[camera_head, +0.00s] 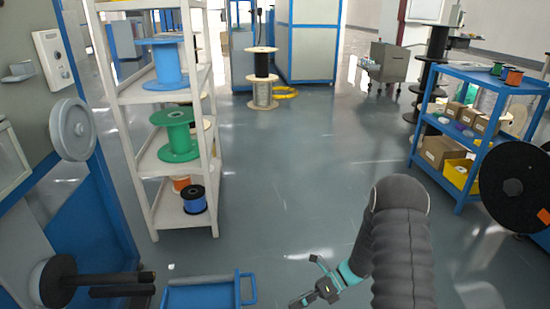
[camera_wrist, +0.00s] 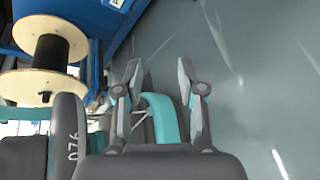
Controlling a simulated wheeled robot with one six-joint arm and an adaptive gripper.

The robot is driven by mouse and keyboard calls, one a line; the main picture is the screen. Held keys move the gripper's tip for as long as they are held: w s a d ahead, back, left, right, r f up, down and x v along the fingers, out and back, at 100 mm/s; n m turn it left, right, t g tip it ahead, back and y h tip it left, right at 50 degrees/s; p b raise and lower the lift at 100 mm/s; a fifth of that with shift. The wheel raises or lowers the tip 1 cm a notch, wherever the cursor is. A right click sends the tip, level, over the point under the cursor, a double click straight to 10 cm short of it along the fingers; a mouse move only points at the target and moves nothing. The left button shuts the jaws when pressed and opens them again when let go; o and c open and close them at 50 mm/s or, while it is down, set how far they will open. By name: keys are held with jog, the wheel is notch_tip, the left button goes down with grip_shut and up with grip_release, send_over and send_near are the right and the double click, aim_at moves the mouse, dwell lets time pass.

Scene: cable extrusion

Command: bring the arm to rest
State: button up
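My gripper (camera_head: 304,281) is low in the head view, right of a blue cart, over the grey floor. In the wrist view its two fingers (camera_wrist: 158,72) stand apart, with a clear gap between the tips. I see no object held between them. A teal and grey part shows behind the fingers and seems to be my own body. My dark, ribbed arm hides the floor at the lower right of the head view.
A white shelf (camera_head: 143,98) with blue and green spools stands left. A blue shelf (camera_head: 480,75) with boxes and a black reel (camera_head: 515,180) stand right. The blue cart (camera_head: 205,293) is near my gripper. A pale-flanged spool (camera_wrist: 45,52) shows in the wrist view. The middle floor is clear.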

jog(key=s+d+r+n+t+h, duration=0.3)
jog(key=s+r+n, duration=0.3)
jog(key=r, duration=0.6)
jog(key=s+d+r+n+t+h, duration=0.3)
jog(key=s+r+n+h, duration=0.2)
jog(key=r+n, duration=0.5)
jog(key=s+d+r+n+t+h, duration=0.3)
jog(key=s+r+n, duration=0.5)
jog(key=r, duration=0.5)
jog(key=shift+s+r+n+t+h, duration=0.3)
jog(key=shift+s+n+t+h, duration=0.1)
jog(key=shift+s+h, duration=0.25)
jog(key=shift+w+a, duration=0.1)
jog(key=shift+a, duration=0.05)
